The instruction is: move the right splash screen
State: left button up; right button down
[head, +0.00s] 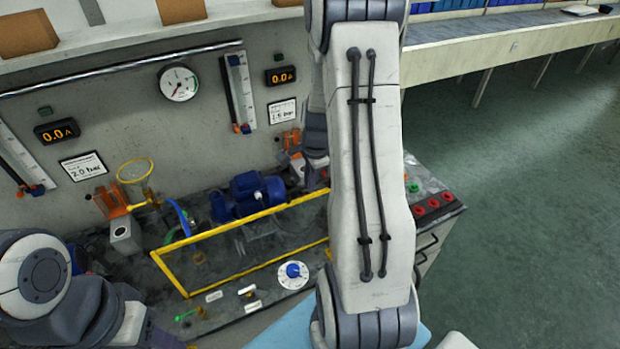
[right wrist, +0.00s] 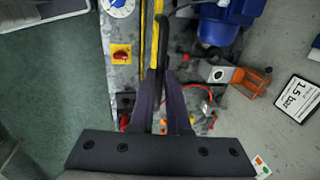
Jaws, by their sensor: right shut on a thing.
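The splash screen, a clear panel in a yellow frame (head: 205,235), stands tilted in front of the blue pump motor (head: 247,195) in the head view. Its right end is hidden behind my right arm. In the right wrist view its yellow edge (right wrist: 143,40) runs up from a dark handle (right wrist: 154,82). My right gripper (right wrist: 164,80) is shut on the screen at that handle. In the head view my right arm mostly covers this gripper. My left arm is at the lower left; its gripper (head: 165,338) is cut by the bottom edge, so its jaws cannot be judged.
A white dial with a blue knob (head: 292,273) and a green lever (head: 188,314) are on the bench front. Red buttons (head: 433,204) sit at the bench's right end. An orange-and-grey fitting (head: 117,205) stands left. A gauge (head: 178,82) hangs behind. The floor at right is clear.

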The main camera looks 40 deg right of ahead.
jog(key=shift+w+d+r, duration=0.1)
jog(key=shift+r, duration=0.15)
jog(key=c, duration=0.9)
grip_release()
jog(key=r, duration=0.3)
jog(key=s+r+b, duration=0.1)
jog(key=r, duration=0.2)
jog(key=s+r+b, duration=0.1)
jog(key=r, duration=0.3)
jog(key=shift+s+a+r, duration=0.1)
jog(key=shift+a, duration=0.15)
